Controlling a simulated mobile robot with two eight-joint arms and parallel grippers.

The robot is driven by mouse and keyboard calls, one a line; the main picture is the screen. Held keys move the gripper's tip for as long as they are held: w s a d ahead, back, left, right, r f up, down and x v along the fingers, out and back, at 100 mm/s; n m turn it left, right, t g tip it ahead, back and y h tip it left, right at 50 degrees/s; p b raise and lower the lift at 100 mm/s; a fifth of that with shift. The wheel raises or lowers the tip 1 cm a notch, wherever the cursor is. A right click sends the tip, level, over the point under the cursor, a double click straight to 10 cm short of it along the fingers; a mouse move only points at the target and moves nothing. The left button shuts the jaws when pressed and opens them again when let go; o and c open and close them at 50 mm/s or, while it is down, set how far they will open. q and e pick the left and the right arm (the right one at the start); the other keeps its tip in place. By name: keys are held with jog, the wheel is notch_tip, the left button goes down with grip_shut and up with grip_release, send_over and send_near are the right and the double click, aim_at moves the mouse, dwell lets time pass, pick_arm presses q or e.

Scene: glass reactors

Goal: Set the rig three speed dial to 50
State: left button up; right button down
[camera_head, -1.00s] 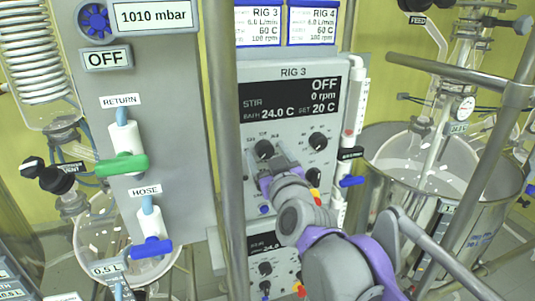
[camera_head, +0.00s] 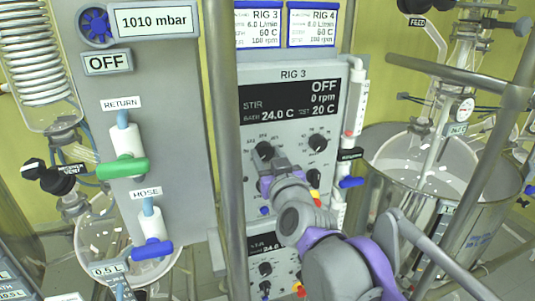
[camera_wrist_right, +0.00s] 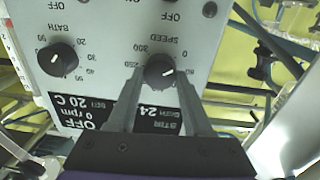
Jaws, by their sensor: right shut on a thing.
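The rig three panel (camera_head: 292,100) shows OFF, 0 rpm, 24.0 C and a set value of 20 C. Its speed dial (camera_head: 264,149) is the black knob at the left under the display. The numbers nearest the pointer are too unclear to read. My right gripper (camera_wrist_right: 160,76) is shut on the speed dial, one finger on each side. In the head view, my right gripper (camera_head: 267,164) partly covers it. My left gripper is out of view.
The bath dial (camera_head: 318,142) is right of the speed dial. A metal post (camera_head: 226,150) stands close left of the panel. A steel vessel (camera_head: 490,200) stands further right.

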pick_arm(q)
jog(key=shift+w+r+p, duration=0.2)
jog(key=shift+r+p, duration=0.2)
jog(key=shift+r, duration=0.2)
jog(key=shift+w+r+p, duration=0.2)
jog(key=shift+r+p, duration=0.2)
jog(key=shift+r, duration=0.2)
pick_arm(e)
jog(key=m, duration=0.4)
jog(key=shift+d+r, duration=0.1)
jog(key=shift+r, duration=0.05)
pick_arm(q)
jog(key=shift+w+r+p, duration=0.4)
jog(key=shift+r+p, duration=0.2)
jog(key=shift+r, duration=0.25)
pick_arm(e)
jog(key=shift+m, duration=1.4)
jog(key=shift+c, duration=1.6)
grip_release()
